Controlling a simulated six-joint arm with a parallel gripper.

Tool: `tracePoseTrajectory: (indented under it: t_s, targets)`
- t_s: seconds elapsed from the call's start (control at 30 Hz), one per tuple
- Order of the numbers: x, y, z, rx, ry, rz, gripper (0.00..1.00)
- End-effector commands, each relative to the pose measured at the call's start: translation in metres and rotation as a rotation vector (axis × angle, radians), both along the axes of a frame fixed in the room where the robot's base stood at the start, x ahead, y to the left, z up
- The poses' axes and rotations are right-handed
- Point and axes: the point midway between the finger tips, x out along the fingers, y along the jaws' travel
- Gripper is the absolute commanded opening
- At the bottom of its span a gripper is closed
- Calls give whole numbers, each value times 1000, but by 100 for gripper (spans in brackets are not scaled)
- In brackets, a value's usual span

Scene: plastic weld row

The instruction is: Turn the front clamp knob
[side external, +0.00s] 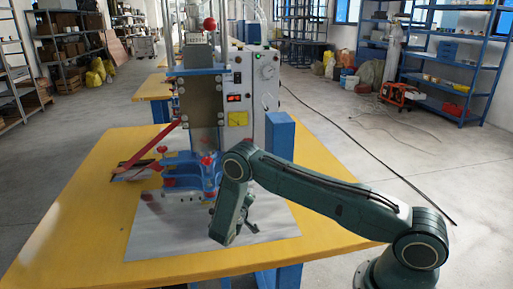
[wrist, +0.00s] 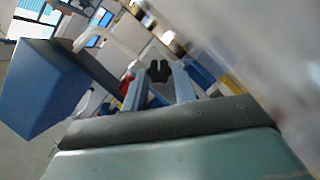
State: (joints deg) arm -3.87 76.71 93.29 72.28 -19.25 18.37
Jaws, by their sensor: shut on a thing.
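In the wrist view my gripper (wrist: 160,76) has its two pale fingers closed around a small black lobed knob (wrist: 158,69), which appears to be the front clamp knob. A red knob (wrist: 127,82) shows just beside the left finger. In the side view my arm bends down in front of the welding machine (side external: 205,110), at the right of its blue clamp fixture (side external: 183,170). A red ball knob (side external: 208,160) stands on the fixture, left of my wrist.
A blue post (side external: 280,137) stands close behind my arm and shows large at left in the wrist view (wrist: 40,85). A red lever (side external: 150,145) reaches out left of the machine. The yellow table (side external: 85,215) is clear at the front left.

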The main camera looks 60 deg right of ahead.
Motion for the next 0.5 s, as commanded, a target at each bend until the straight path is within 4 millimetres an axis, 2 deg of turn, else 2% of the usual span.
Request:
tracePoseTrajectory:
  t_s: [0.5]
  targets:
    - [1, 2, -5, -274, 275, 0, 5]
